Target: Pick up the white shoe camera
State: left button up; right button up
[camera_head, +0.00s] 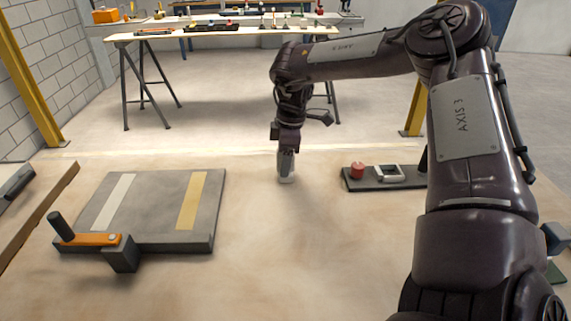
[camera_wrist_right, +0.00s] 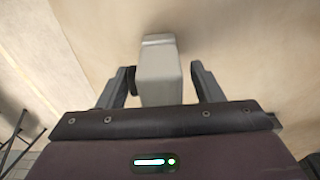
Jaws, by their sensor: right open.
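The white shoe camera (camera_head: 287,178) stands on the table near its far edge in the head view. In the right wrist view the white shoe camera (camera_wrist_right: 160,75) is a pale block lying between the two dark fingers. My right gripper (camera_head: 286,165) is over it, pointing down, and its fingers partly hide it. In the wrist view my right gripper (camera_wrist_right: 163,82) is open, one finger on each side of the block. The left finger is very close to it; a small gap shows on the right. Whether either finger touches it, I cannot tell. My left gripper is not in view.
A grey board (camera_head: 150,212) with a white and a yellow strip and an orange-handled lever lies to the left. A dark tray (camera_head: 358,185) with a red knob (camera_head: 357,170) and a white square frame (camera_head: 389,173) is to the right. The table between is clear.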

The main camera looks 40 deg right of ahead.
jog(key=shift+r, duration=0.1)
jog(key=c, duration=1.1)
jog(key=shift+c, duration=0.2)
